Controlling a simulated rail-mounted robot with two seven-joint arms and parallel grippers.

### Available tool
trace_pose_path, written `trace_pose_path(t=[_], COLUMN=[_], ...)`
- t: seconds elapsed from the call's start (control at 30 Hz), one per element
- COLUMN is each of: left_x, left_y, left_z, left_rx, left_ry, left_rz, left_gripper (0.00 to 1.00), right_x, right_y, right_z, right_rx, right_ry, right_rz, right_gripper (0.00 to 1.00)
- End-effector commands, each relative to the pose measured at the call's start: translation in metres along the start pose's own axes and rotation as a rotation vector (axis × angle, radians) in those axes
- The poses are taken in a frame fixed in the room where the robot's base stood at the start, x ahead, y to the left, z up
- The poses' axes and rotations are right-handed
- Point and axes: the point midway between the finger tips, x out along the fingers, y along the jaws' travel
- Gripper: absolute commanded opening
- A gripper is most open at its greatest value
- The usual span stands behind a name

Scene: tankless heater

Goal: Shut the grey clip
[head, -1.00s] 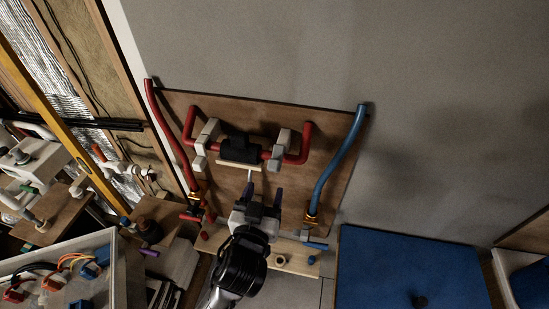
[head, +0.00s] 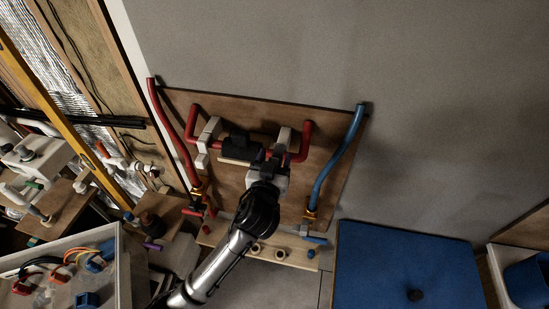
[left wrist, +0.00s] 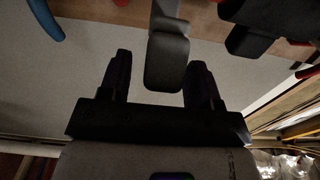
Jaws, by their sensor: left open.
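Two grey clips sit on the red pipe, one on each side of a black block (head: 238,146). My left gripper (head: 271,160) is at the right grey clip (head: 283,138) and hides its lower part in the head view. In the left wrist view, a grey clip's rounded end (left wrist: 167,62) reaches down between the two open fingers of the left gripper (left wrist: 160,82). Gaps show on both sides, so the fingers look apart from it. The left grey clip (head: 209,131) is clear of the gripper. My right gripper is not in view.
The red pipe (head: 306,142) is mounted on a wooden board (head: 230,190) with a red hose (head: 170,120) at left and a blue hose (head: 340,152) at right. A wooden ledge (head: 228,240) with small fittings is below. A blue panel (head: 405,265) lies at the right.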

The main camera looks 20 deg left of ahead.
Motion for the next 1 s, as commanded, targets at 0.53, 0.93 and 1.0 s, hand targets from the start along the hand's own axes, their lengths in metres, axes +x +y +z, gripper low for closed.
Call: trace_pose_path(t=[0.53, 0.93, 1.0], left_x=[-0.0003, -0.0004, -0.0004], left_y=[-0.0001, -0.0001, -0.0001], left_z=[-0.0001, -0.0001, 0.0006], left_rx=[0.001, 0.001, 0.0], left_ry=[0.0, 0.0, 0.002], left_rz=[0.0, -0.001, 0.0], left_gripper=[0.15, 0.0, 0.0], right_x=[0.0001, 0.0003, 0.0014], right_y=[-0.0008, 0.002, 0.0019], right_z=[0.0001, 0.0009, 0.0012], right_rx=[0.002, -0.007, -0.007], right_ry=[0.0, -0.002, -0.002], right_rz=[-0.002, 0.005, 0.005], right_gripper=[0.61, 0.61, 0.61])
